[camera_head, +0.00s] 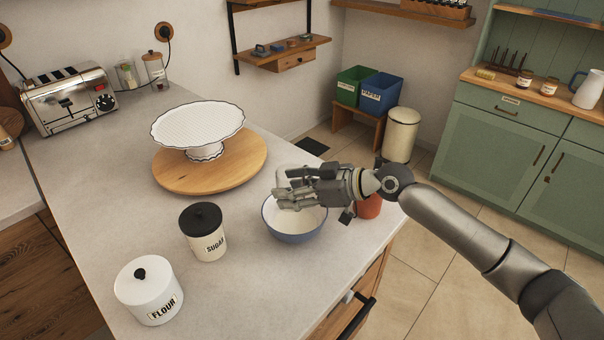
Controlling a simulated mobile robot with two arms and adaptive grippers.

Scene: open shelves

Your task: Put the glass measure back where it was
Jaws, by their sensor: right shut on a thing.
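My right gripper (284,197) reaches in from the right and is over the blue-grey bowl (294,235), which has a white inside. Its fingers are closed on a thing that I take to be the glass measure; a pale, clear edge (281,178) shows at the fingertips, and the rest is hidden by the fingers. I cannot tell whether it touches the bowl. My left gripper is not in view.
A white cake stand (198,124) stands on a round wooden board (178,177). A sugar canister (207,236) and a flour canister (147,294) stand at the front left. A reddish pot (369,207) is partly behind my right wrist.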

